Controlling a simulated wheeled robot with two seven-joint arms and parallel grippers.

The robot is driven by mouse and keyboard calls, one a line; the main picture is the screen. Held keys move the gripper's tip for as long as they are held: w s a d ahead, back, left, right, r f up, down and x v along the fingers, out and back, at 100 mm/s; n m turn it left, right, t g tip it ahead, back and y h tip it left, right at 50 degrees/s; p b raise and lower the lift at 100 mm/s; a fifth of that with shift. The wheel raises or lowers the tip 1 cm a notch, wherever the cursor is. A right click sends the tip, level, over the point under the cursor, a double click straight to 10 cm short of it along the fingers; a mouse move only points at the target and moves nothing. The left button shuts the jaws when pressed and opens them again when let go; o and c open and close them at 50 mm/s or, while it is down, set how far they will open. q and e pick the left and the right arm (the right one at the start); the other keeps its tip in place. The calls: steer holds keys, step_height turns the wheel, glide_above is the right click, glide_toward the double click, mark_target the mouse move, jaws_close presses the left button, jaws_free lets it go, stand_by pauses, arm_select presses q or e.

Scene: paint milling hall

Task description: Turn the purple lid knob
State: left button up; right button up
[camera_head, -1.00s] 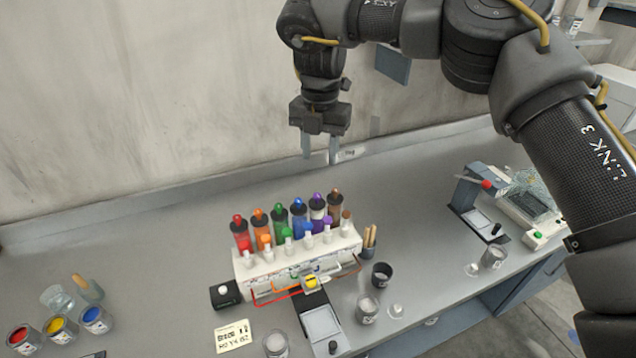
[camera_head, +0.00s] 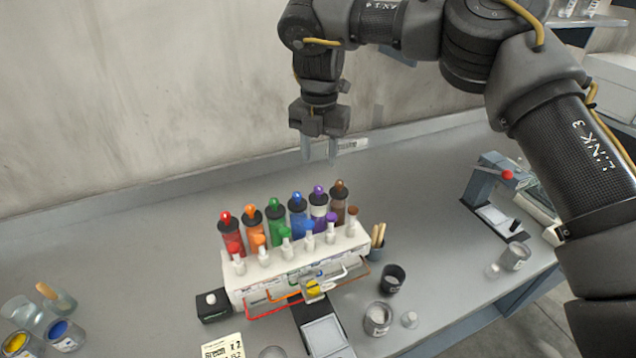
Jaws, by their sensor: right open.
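The purple lid knob (camera_head: 319,190) tops a dark lid on a clear canister with purple contents (camera_head: 318,213). It stands in the back row of a white dispenser rack (camera_head: 290,262), between the blue and brown canisters. A second purple knob (camera_head: 331,217) sits lower at the front of the same canister. My right gripper (camera_head: 319,153) is open and empty, pointing down. In the picture it is above the purple lid knob, and a gap shows between them. My left gripper is not in view.
Red (camera_head: 226,218), orange, green, blue (camera_head: 297,198) and brown (camera_head: 340,187) canisters crowd the purple one. A cup of wooden sticks (camera_head: 376,246) and a dark cup (camera_head: 392,279) stand to the right. The bench behind the rack is clear.

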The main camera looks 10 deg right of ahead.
mark_target(318, 187)
steer(key=f+p, duration=0.1)
steer(key=f, duration=0.2)
steer(key=f+p, duration=0.1)
steer(key=f, duration=0.3)
steer(key=shift+w+f, duration=0.2)
steer(key=shift+f, duration=0.05)
steer(key=shift+s+f, duration=0.15)
steer(key=shift+f, duration=0.6)
steer(key=shift+c, duration=0.4)
jaws_close()
steer(key=shift+n, duration=0.3)
